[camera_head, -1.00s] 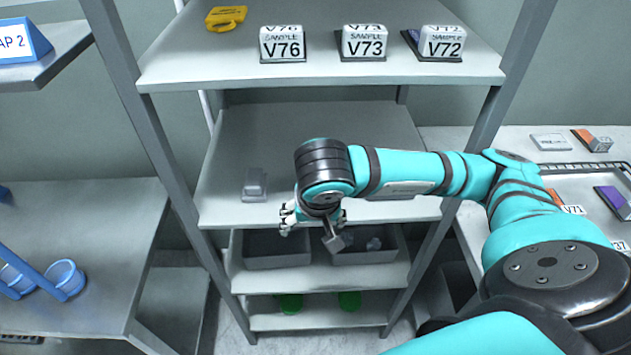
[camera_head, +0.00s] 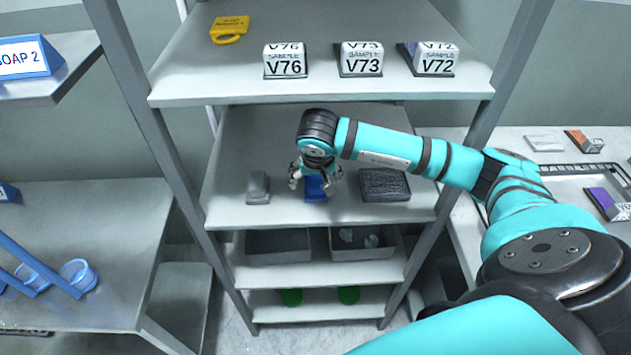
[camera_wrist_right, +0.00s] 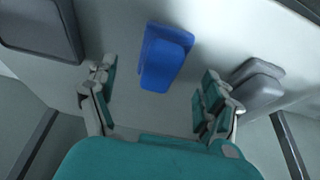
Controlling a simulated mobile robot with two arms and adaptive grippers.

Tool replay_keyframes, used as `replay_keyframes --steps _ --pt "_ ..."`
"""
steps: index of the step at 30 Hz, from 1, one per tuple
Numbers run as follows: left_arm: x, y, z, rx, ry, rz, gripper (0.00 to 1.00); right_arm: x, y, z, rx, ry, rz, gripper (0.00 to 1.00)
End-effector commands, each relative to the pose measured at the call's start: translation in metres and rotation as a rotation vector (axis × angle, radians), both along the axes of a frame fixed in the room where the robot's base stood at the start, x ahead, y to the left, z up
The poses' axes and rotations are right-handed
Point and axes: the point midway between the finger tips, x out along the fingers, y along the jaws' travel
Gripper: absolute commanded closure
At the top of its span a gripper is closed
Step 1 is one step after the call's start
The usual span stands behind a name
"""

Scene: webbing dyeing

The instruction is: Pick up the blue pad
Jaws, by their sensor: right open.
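The blue pad (camera_head: 316,188) lies on the middle shelf (camera_head: 236,212), between a grey pad on its left and a dark textured block on its right. My right gripper (camera_head: 316,180) is over it in the head view and covers part of it. In the right wrist view the blue pad (camera_wrist_right: 164,58) is whole, ahead of and between the fingers of my open right gripper (camera_wrist_right: 158,98). The fingers are apart from it, with nothing between their tips. My left gripper is in neither view.
The grey pad (camera_head: 258,187) and dark block (camera_head: 384,185) flank the blue pad closely. The upper shelf (camera_head: 320,88) overhangs behind, with white sample blocks V76 (camera_head: 285,62), V73 (camera_head: 361,60), V72 (camera_head: 434,60) and a yellow tag (camera_head: 230,30). Grey bins (camera_head: 278,258) stand below.

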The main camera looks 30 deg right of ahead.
Motion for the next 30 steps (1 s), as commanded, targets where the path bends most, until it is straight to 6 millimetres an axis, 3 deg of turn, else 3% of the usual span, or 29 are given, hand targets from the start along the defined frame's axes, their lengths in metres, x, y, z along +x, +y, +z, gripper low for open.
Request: replay_keyframes --steps 6,14,28,30 --pt "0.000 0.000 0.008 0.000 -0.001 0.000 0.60 0.008 -0.005 -0.024 0.001 0.001 0.000 0.17" --pt "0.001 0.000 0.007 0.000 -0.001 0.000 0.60 0.009 -0.006 -0.028 0.000 0.000 0.000 0.17" --pt "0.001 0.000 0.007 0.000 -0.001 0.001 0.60 0.009 -0.006 -0.027 0.000 0.000 0.000 0.79" --pt "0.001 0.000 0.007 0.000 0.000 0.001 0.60 0.009 -0.006 -0.027 0.000 -0.001 -0.001 0.79"
